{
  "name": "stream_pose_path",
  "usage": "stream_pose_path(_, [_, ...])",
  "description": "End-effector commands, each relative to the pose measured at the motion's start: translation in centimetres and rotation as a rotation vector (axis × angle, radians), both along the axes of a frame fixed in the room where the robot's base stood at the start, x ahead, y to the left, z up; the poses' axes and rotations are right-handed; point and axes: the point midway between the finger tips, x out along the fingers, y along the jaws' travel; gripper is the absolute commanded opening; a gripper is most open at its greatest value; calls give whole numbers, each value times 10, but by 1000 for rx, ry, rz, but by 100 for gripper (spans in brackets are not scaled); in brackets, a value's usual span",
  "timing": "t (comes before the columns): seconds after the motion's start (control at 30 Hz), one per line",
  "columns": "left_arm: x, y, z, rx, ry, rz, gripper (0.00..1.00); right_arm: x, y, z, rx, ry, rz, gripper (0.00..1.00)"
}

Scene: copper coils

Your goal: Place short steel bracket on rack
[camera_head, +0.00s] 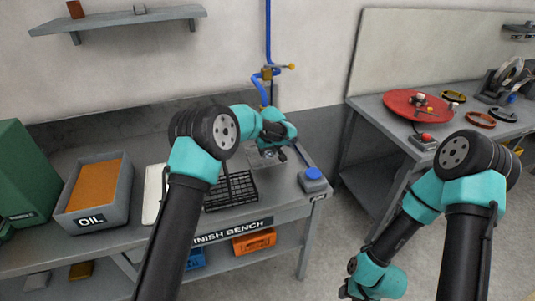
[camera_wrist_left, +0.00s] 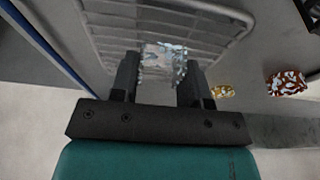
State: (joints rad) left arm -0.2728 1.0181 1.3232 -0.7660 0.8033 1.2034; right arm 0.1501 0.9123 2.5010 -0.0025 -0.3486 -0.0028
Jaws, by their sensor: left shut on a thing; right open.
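My left gripper (camera_head: 277,154) is over the right part of the finish bench. In the left wrist view my left gripper (camera_wrist_left: 160,80) is shut on a short, shiny grey metal piece (camera_wrist_left: 163,60), which looks like the steel bracket. A pale wire rack (camera_wrist_left: 102,38) lies behind the held piece in that view; I cannot tell whether they touch. In the head view a black gridded rack (camera_head: 231,190) is on the bench left of the gripper. My right gripper (camera_head: 356,289) is low at the bottom, beside the bench, open; its fingers show poorly.
An oil bin (camera_head: 97,195), a white tray (camera_head: 155,194) and a blue-topped box (camera_head: 313,179) stand on the finish bench (camera_head: 270,207). A blue hose (camera_head: 268,40) hangs behind. A second bench (camera_head: 383,122) at right holds a red disc (camera_head: 415,105).

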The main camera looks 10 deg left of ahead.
Motion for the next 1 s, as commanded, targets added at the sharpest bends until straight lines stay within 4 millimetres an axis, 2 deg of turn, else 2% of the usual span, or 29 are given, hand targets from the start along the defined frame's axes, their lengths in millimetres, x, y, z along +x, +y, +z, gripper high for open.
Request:
stream_pose_path(0.13, [0, 0, -13, 1, -2, -2, 19, 0, 0, 0, 0, 0, 0, 43])
stream_pose_path(0.53, [0, 0, -17, 0, -2, -1, 19, 0, 0, 0, 0, 0, 0, 43])
stream_pose_path(0.57, [0, 0, -17, 0, -2, -1, 44, 0, 0, 0, 0, 0, 0, 43])
stream_pose_path(0.6, [0, 0, -17, 0, -2, -1, 48, 0, 0, 0, 0, 0, 0, 43])
stream_pose_path(0.8, [0, 0, -16, 0, -2, -1, 67, 0, 0, 0, 0, 0, 0, 43])
stream_pose_path(1.0, [0, 0, -16, 0, -2, -1, 68, 0, 0, 0, 0, 0, 0, 43])
